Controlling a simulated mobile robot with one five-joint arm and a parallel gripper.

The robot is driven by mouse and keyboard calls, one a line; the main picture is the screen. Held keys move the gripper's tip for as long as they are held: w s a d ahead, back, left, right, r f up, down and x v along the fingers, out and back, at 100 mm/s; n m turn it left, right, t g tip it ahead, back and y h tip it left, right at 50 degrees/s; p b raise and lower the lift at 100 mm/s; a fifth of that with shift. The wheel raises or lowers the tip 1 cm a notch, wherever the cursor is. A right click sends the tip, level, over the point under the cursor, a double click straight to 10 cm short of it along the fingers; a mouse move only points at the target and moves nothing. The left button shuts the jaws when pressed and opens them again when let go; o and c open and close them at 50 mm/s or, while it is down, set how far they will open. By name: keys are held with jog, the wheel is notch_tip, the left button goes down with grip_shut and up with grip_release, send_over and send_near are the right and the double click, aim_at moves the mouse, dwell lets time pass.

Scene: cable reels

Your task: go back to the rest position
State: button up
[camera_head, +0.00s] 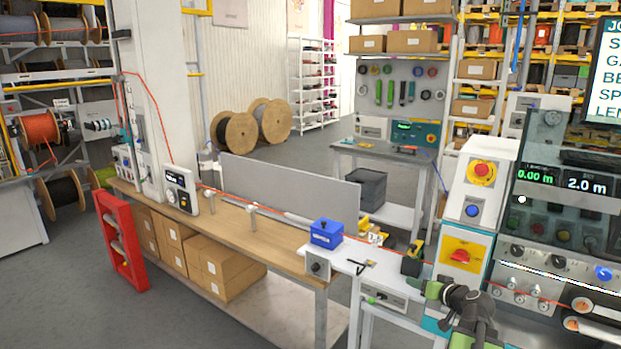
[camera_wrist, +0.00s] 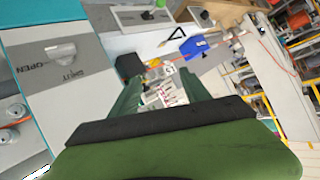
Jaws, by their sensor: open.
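My gripper (camera_wrist: 162,88) shows in the wrist view with its two green fingers apart and nothing held between them. In the head view, my dark grey and green arm end (camera_head: 462,303) is at the lower right, in front of the machine panel with the red and blue buttons. The fingers point toward the white bench end (camera_head: 345,258). A blue box (camera_head: 326,233) sits on that bench; it also shows in the wrist view (camera_wrist: 193,42), beyond the fingers and apart from them.
A control panel (camera_head: 462,257) with a red rotary switch stands close beside my arm. A red cable runs along the wooden bench (camera_head: 240,225). A red frame (camera_head: 120,240) stands at left. Wooden reels (camera_head: 234,134) stand on the open grey floor behind.

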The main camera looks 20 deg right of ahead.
jog(key=w+a+f+n+g+y, duration=0.1)
jog(key=w+a+f+g+y, duration=0.15)
jog(key=a, duration=0.75)
jog(key=w+a+f+n+g+y, duration=0.1)
jog(key=w+a+f+n+g, duration=0.2)
jog(key=a, duration=0.6)
jog(key=w+a+f+g+y, duration=0.15)
jog(key=a+f, duration=0.25)
jog(key=a, duration=0.6)
jog(key=s+a+f+n+g+h, duration=0.1)
jog(key=s+a+f+g, duration=0.1)
jog(key=a, duration=0.7)
jog(key=s+a+f+n+g+h, duration=0.1)
jog(key=s+a+f+g, duration=0.1)
jog(key=a, duration=0.8)
jog(key=shift+s+g+h, duration=0.3)
jog(key=shift+s+g, duration=0.5)
jog(key=shift+s, duration=0.45)
jog(key=shift+c, duration=0.3)
